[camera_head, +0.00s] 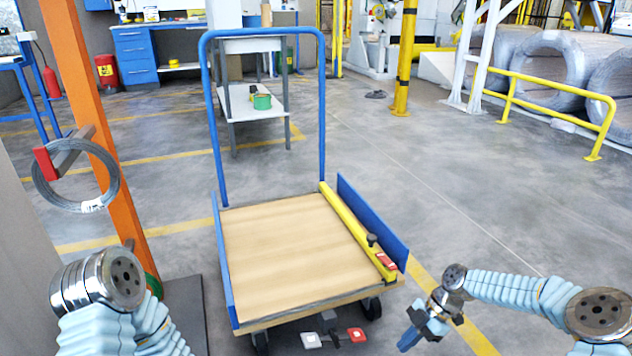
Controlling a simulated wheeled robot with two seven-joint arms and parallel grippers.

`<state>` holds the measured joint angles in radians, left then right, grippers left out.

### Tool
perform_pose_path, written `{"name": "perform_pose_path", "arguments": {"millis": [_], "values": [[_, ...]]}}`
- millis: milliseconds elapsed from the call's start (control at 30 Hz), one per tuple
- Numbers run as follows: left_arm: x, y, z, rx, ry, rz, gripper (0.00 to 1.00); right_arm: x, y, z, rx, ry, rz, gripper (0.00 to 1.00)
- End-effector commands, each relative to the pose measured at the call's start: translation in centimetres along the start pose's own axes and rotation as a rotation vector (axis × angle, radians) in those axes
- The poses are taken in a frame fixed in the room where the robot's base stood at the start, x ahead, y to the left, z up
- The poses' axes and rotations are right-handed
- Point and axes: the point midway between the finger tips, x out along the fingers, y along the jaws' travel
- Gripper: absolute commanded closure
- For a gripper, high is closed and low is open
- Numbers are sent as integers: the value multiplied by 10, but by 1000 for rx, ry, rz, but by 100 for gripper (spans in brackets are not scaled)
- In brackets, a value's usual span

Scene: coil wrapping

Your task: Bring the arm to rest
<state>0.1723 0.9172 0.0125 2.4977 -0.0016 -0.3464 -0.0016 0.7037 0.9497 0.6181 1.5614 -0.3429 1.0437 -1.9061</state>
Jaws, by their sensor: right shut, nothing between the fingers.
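My right arm comes in from the lower right, in pale blue ribbed sleeves. My right gripper (410,338) is shut and empty, low over the floor to the right of the cart's front corner, apart from the cart as far as I can see. My left arm (98,281) shows at the lower left with a metal joint and blue sleeve; its gripper is out of view. A grey wire coil (117,187) with a white tag hangs on a red-ended arm of the orange post (78,75).
A cart (290,250) with a wooden deck, blue handle and yellow bar (350,225) stands in front of me. White and red pedals (357,335) show below its front edge. A yellow rail (560,90) and large coils (540,62) stand at right. The floor between is clear.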

Motion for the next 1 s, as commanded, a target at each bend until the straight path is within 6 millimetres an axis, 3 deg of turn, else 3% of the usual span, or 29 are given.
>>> {"name": "perform_pose_path", "arguments": {"millis": [367, 567, 767, 900, 1000], "values": [[0, 0, 0, 0, 0, 0, 57, 53, -2, -26, 281, -3, 28, 100], [0, 0, 0, 0, 0, 0, 57, 97, -14, -46, 561, -8, 58, 100], [0, 0, 0, 0, 0, 0, 57, 147, -47, -67, 991, -19, 119, 100], [0, 0, 0, 0, 0, 0, 57, 175, -84, -76, 1381, -33, 204, 100], [0, 0, 0, 0, 0, 0, 57, 184, -114, -77, 1656, -38, 293, 100]]}}
